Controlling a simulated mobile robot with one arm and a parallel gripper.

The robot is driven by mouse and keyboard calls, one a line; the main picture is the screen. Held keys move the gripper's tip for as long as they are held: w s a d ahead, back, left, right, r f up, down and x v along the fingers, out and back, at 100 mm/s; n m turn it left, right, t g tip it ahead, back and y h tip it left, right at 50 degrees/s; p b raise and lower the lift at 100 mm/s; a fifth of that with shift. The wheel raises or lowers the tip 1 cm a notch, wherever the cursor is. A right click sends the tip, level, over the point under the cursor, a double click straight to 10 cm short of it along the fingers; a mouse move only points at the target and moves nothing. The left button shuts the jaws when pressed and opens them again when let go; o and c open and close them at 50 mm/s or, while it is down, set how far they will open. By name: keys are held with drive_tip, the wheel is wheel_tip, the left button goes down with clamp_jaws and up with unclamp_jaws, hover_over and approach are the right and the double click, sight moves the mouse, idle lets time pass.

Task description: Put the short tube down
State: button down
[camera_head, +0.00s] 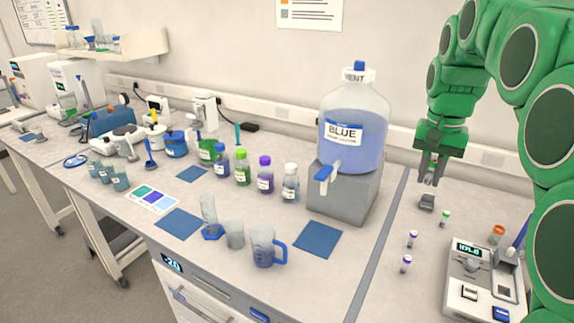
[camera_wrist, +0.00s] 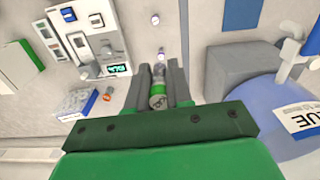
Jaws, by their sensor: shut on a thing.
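My gripper (camera_head: 431,175) hangs above the right part of the bench, pointing down, to the right of the large blue-liquid bottle. Its fingers are shut on a small tube (camera_wrist: 158,101), whose pale round end shows between them in the wrist view. A green band shows just beyond that end; I cannot tell whether it belongs to the held tube. The fingers hide most of the tube.
Two purple-capped tubes (camera_head: 412,238) (camera_head: 405,263) stand nearer the front. A device with a lit display (camera_head: 474,262) is at the right, with an orange-topped item (camera_head: 498,232) behind it. The big bottle (camera_head: 352,125) on its grey stand (camera_head: 341,196) rises left.

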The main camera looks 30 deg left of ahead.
drive_tip(key=s+a+f+n, duration=0.1)
drive_tip(key=s+a+n, duration=0.15)
drive_tip(key=a, duration=0.95)
drive_tip(key=s+a+f+n, duration=0.2)
drive_tip(key=a+n, duration=0.1)
drive_tip(key=a, duration=0.8)
drive_tip(key=s+a+f+n, duration=0.1)
drive_tip(key=s+a+n, duration=0.2)
drive_tip(key=a, duration=0.9)
drive_tip(key=f, duration=2.3)
drive_tip(key=shift+w+f, duration=0.2)
drive_tip(key=shift+w, duration=0.15)
drive_tip(key=shift+d+f, duration=0.1)
drive_tip(key=c, duration=1)
unclamp_jaws()
wheel_tip(320, 180, up, 12)
drive_tip(key=shift+r, duration=0.1)
